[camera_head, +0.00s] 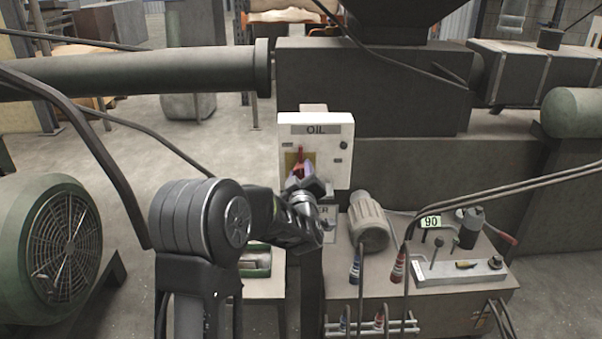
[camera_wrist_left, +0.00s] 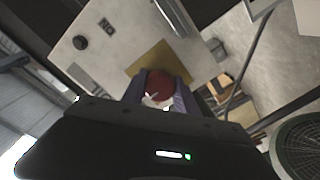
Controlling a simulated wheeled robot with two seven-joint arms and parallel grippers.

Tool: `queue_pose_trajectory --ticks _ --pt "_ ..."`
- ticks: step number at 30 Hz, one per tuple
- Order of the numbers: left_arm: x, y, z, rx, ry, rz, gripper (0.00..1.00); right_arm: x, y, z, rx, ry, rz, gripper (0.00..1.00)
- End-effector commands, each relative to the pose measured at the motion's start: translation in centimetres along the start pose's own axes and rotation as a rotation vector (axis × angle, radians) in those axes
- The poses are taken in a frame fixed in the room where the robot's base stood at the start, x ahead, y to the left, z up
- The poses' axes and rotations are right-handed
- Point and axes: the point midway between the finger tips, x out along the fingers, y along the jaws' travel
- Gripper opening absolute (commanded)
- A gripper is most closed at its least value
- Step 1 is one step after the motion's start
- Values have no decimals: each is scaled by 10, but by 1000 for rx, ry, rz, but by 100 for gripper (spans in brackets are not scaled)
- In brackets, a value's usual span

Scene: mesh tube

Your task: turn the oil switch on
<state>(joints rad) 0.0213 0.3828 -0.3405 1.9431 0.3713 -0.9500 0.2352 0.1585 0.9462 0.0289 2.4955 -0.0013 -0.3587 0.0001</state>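The oil switch box (camera_head: 318,150) is a white panel labelled OIL, upright near the middle of the head view. Its red switch handle (camera_head: 300,158) stands on a yellow plate. My left gripper (camera_head: 302,174) reaches up to it from below and covers its lower part. In the left wrist view, the two fingers of my left gripper (camera_wrist_left: 164,88) lie on either side of the rounded red handle (camera_wrist_left: 158,86), in front of the yellow plate (camera_wrist_left: 168,58). Whether both fingers press on it is unclear. My right gripper is not in view.
A second labelled box (camera_head: 328,222) sits just below, partly hidden by my left arm. A grey motor (camera_head: 368,222) and a control panel (camera_head: 462,268) stand to the right. A green fan housing (camera_head: 45,245) is at left. A thick pipe (camera_head: 130,72) crosses behind.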

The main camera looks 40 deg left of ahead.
Motion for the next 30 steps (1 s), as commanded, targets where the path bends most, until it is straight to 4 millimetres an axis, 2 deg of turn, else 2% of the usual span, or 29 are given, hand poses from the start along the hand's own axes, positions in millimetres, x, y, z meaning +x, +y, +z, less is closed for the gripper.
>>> queue_pose_trajectory --ticks 2,12,22,30 --pt "0 0 0 0 0 0 28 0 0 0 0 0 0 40" --pt "0 0 0 0 0 0 0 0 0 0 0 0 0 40" --pt "0 0 0 16 0 0 0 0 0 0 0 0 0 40" --pt "0 -1 0 112 0 0 0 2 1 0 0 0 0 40"
